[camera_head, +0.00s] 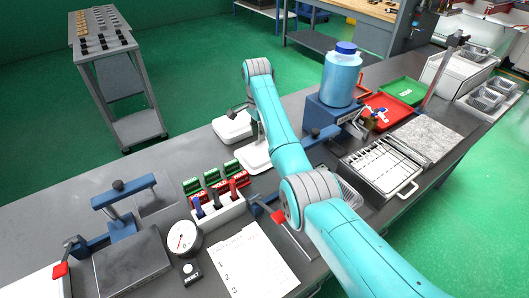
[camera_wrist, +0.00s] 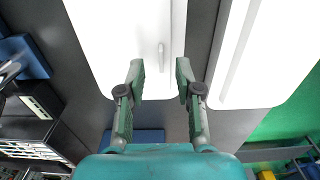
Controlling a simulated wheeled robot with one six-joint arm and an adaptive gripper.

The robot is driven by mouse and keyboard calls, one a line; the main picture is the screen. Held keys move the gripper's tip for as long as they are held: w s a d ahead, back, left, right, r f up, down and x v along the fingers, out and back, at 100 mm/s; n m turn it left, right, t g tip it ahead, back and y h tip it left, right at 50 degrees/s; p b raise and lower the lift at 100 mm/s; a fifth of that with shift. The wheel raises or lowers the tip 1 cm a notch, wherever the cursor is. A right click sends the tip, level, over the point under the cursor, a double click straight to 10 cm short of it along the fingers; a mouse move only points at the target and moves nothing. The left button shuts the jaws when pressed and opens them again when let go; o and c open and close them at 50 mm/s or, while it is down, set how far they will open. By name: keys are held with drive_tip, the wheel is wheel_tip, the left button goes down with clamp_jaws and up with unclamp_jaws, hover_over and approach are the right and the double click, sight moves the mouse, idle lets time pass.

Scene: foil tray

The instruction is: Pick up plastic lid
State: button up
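In the wrist view a flat white piece with rounded corners (camera_wrist: 115,45) lies ahead of my gripper (camera_wrist: 160,68). It carries a small raised grip (camera_wrist: 161,56) and looks like the plastic lid, though I cannot be sure. My two green fingers are apart, one on each side of the line to that grip, with nothing between them. I cannot tell whether they touch the white surface. In the head view my gripper (camera_head: 238,108) is small and dark, over the white piece (camera_head: 232,128) at the back of the bench.
A second white piece (camera_wrist: 268,50) lies just to the right in the wrist view. In the head view another white object (camera_head: 257,159) stands close by, with green and red blocks (camera_head: 212,181) in front. A blue jug (camera_head: 341,78) stands to the right.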

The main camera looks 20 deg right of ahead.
sight(264, 150)
drive_tip(key=shift+w+f, duration=0.1)
drive_tip(key=shift+f, duration=1.45)
clamp_jaws()
